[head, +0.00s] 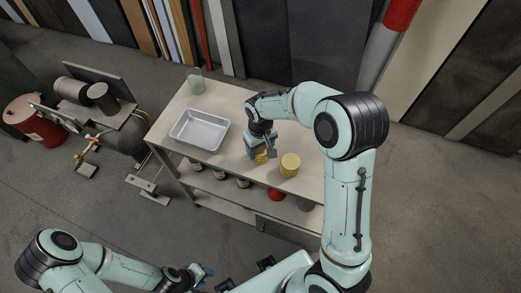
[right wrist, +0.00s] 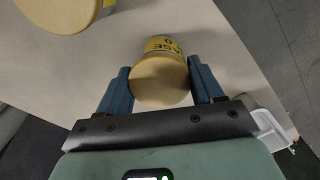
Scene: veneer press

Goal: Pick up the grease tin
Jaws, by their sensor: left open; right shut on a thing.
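The grease tin (right wrist: 160,78) is a small yellow tin with part of a label ending "ASE" in the right wrist view. It sits between the two blue fingers of my right gripper (right wrist: 162,86), which is shut on it. In the head view the tin (head: 261,156) shows partly behind the right gripper (head: 262,150), over the front part of the bench top. I cannot tell whether it touches the bench. My left gripper (head: 203,275) is open and empty at the bottom of the head view, away from the bench.
A larger yellow tin (head: 290,164) stands on the bench close to the right of the grease tin; it also shows in the wrist view (right wrist: 62,10). A metal tray (head: 200,147) and a greenish glass (head: 196,82) stand on the left of the bench (head: 230,97). Several containers occupy the lower shelf.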

